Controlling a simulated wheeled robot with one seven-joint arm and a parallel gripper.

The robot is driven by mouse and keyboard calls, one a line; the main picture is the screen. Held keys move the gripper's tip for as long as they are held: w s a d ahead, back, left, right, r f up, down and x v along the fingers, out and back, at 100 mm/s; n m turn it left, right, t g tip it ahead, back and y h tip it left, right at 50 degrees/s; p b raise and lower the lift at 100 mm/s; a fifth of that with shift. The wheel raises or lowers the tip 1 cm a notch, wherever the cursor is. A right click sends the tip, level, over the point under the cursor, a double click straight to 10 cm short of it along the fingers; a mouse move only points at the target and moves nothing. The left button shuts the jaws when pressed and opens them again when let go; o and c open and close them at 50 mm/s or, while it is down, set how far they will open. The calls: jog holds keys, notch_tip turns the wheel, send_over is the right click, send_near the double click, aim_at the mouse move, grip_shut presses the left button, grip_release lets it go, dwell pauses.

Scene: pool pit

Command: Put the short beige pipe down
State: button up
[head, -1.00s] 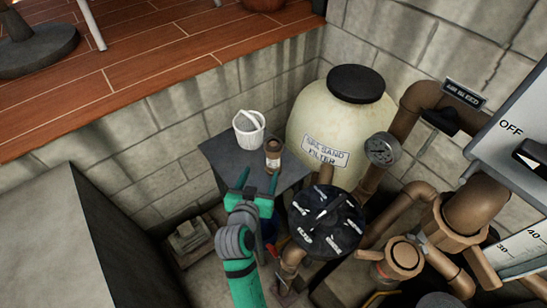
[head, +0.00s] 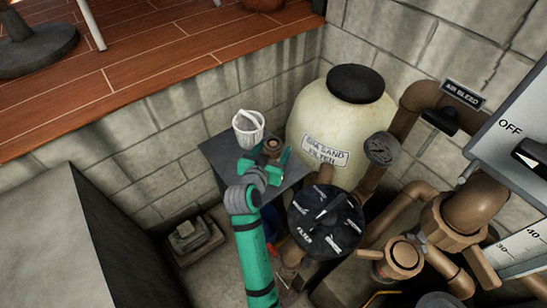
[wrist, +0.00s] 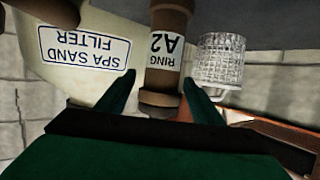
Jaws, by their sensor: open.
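The short beige pipe (head: 272,146) is a brownish-beige piece that stands upright on a small dark grey table, beside a white basket. In the wrist view the pipe (wrist: 163,50) carries a white label reading "RING A2", upside down in the picture. My gripper (head: 266,159) is at the pipe, with its green fingers open. In the wrist view the fingers of my gripper (wrist: 160,82) lie one on each side of the pipe. I cannot tell whether either finger touches it. The pipe's lower part is hidden by my gripper in the head view.
The dark grey table (head: 220,150) also bears the white basket (head: 248,128). The cream spa sand filter (head: 310,115) stands close on the right. A dark multi-way valve (head: 327,218) and brown pipework (head: 405,200) crowd the right side. A block wall (head: 170,140) runs behind.

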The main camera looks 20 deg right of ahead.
jog(key=shift+f+x, duration=0.25)
jog(key=shift+x, duration=1.85)
jog(key=shift+a, duration=0.1)
jog(key=shift+w, duration=0.1)
jog(key=c, duration=1.1)
jog(key=shift+r, duration=0.1)
jog(key=shift+c, duration=0.6)
